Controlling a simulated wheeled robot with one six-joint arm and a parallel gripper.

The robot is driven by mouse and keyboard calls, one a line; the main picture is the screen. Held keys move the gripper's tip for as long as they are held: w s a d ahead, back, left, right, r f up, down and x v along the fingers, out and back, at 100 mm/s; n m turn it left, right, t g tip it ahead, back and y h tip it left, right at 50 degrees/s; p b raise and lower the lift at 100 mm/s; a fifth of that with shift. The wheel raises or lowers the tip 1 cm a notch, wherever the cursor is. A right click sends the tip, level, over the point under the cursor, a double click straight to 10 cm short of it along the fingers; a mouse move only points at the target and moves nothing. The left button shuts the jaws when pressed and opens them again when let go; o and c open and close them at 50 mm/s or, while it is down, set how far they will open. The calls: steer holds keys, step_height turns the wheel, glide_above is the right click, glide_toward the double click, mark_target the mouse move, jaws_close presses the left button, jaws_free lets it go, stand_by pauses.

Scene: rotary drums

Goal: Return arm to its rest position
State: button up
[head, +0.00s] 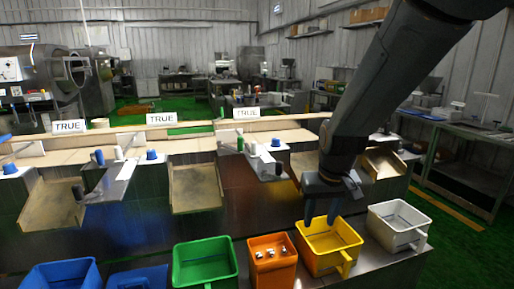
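My dark grey arm (375,85) reaches down from the upper right of the head view. My gripper (320,218) points down at the yellow bin (346,257), in front of its back part. Its two bluish fingers are apart with nothing visible between them. I cannot tell exactly how high the fingertips are over the bin.
An orange bin (272,280) with several small metallic pieces stands left of the yellow one. Green (205,279), blue (60,278) and white (398,228) bins share the row. Behind is a metal counter with chutes (196,188) and "TRUE" signs (161,119).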

steer(key=s+d+f+g, duration=0.1)
steer(key=s+f, duration=0.2)
steer(key=s, duration=0.4)
steer(key=s+d+f+g, duration=0.1)
steer(key=s+d+f, duration=0.1)
steer(key=s, duration=0.6)
steer(key=shift+s+f+m, duration=0.15)
steer(key=shift+f+m, duration=0.25)
